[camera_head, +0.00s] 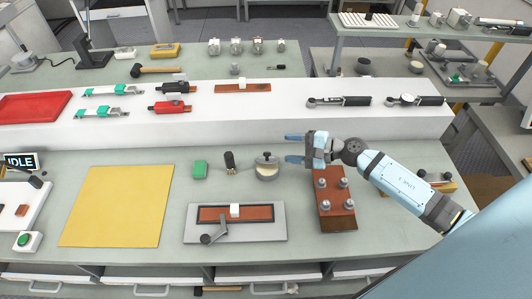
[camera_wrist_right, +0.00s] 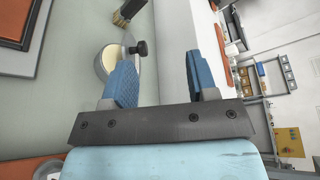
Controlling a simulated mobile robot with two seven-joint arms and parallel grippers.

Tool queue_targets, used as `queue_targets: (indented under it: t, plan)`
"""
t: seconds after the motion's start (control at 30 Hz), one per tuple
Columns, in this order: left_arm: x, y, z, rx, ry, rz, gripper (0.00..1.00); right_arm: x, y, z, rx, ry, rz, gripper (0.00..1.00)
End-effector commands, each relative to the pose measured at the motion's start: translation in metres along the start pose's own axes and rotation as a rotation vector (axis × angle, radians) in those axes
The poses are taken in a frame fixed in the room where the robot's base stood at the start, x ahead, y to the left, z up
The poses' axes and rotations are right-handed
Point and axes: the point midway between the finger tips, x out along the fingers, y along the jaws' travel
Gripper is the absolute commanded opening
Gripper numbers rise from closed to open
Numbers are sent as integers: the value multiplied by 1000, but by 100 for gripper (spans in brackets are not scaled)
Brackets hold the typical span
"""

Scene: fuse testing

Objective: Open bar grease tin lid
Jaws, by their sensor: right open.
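The bar grease tin (camera_head: 266,172) is a small round pale tin on the bench, right of the middle. Its grey lid (camera_head: 266,159) has a dark knob on top. My left gripper is out of view.
A fixture plate (camera_head: 270,232) lies in front. The white raised shelf (camera_head: 240,125) runs behind. A yellow mat (camera_head: 118,205) lies left.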

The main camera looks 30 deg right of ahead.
Motion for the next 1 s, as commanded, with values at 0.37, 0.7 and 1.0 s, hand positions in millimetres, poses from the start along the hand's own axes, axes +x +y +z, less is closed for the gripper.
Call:
queue_targets:
  t: [0.37,0.7,1.0]
  plan:
    - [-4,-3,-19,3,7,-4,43,46,34,-23,5,-1,-5,53]
    - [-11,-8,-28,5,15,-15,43,84,36,-24,4,0,-3,53]
    - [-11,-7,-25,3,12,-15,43,86,37,-25,4,1,-3,53]
